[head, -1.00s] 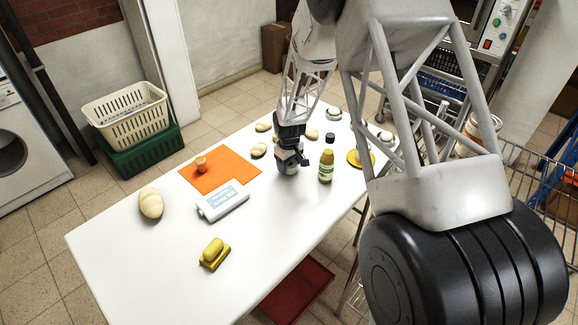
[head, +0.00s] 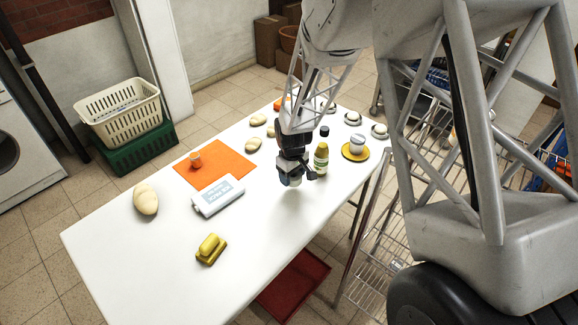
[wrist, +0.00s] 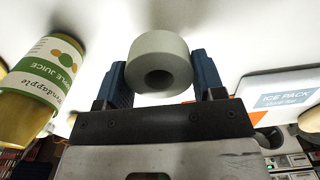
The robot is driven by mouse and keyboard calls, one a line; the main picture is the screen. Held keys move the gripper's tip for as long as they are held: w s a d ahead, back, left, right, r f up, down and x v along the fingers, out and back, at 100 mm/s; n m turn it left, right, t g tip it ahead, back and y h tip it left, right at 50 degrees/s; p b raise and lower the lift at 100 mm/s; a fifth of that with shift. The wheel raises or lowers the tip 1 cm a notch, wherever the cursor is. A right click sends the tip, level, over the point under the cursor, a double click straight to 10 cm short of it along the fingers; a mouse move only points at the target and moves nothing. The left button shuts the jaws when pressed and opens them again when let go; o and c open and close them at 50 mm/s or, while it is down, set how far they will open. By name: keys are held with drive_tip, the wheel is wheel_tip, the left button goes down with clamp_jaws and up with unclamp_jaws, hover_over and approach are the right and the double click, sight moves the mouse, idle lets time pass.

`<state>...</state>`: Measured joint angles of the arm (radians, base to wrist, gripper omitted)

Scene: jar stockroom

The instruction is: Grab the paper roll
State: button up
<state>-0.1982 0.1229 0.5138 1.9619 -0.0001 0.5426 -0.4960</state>
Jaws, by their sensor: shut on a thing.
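The paper roll (wrist: 158,62) is a pale grey-white cylinder with a dark round hole in its end, in the upper middle of the wrist view. My gripper (wrist: 162,78) is shut on it, with one blue finger on each side. In the head view my gripper (head: 291,178) is over the right part of the white table, just left of the juice bottle. The roll is mostly hidden under the fingers there. I cannot tell clearly whether it touches the table.
The juice bottle (head: 321,159) stands close to the right of my gripper; a white cup (head: 357,143) is on a yellow plate (head: 355,153). The ice pack (head: 218,195) and orange mat (head: 233,160) lie left. A yellow object (head: 210,249) is in front. The front middle is clear.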

drive_tip(key=shift+s+d+r, duration=0.1)
drive_tip(key=shift+s+d, duration=0.1)
drive_tip(key=shift+s, duration=0.75)
drive_tip(key=shift+s+d+r, duration=0.1)
drive_tip(key=shift+s+d, duration=0.05)
drive_tip(key=shift+s, duration=0.75)
